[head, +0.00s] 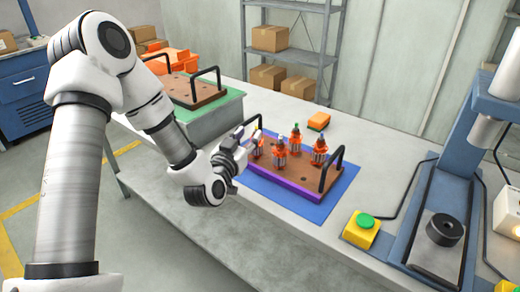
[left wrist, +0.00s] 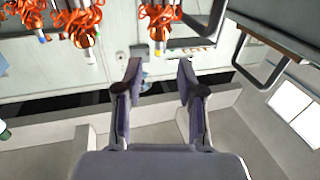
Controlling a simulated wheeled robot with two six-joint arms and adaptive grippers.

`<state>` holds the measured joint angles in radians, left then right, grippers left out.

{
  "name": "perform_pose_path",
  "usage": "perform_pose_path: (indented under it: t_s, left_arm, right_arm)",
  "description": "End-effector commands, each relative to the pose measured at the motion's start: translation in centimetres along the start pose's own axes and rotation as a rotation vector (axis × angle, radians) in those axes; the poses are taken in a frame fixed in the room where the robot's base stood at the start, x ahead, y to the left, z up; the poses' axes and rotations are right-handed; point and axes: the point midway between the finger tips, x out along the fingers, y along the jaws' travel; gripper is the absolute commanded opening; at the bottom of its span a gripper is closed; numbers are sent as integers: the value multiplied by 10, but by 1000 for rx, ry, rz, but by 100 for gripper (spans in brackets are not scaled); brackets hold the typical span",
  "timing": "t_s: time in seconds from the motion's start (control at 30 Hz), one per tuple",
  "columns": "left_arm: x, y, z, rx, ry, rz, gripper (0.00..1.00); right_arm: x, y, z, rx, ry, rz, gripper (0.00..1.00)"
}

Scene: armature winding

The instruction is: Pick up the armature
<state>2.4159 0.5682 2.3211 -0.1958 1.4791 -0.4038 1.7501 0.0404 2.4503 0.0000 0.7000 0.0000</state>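Several armatures with orange windings and coloured tips stand upright in a brown rack (head: 290,181) on a blue mat. One is at the rack's front (head: 280,156), one at the back (head: 295,139), one at the right (head: 319,154) and one at the left, partly hidden by my gripper (head: 257,150). My left gripper (head: 248,135) is at the rack's left end, close to that left armature. In the left wrist view its two fingers (left wrist: 158,85) are apart with nothing between them. An armature (left wrist: 160,18) shows beyond the fingertips, with others to the left. My right gripper is not visible.
A second brown rack (head: 193,90) stands on a green mat at the back left, near orange bins (head: 172,60). A blue press (head: 445,215) and a yellow box with a green button (head: 361,230) stand at the right.

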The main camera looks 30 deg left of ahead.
Motion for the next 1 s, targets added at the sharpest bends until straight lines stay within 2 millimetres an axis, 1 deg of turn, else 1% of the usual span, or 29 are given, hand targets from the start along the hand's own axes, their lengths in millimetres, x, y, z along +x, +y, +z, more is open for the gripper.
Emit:
perform_pose_path:
  t_s: [0.3,0.4,0.57,0.6,0.67,0.7,1.0]
  left_arm:
    - [51,4,2,2,-1,1,39]
    - [57,4,3,1,-2,1,39]
    - [57,4,3,0,-3,1,39]
    - [57,4,3,0,-3,1,25]
    - [57,4,3,0,-3,1,4]
    - [57,4,3,0,-3,1,0]
    - [57,4,3,0,-2,1,0]
  right_arm:
    - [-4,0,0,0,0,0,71]
    - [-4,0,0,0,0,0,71]
    - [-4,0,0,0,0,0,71]
    - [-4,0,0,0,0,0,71]
    - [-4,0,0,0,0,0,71]
    - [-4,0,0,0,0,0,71]
    - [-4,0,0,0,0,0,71]
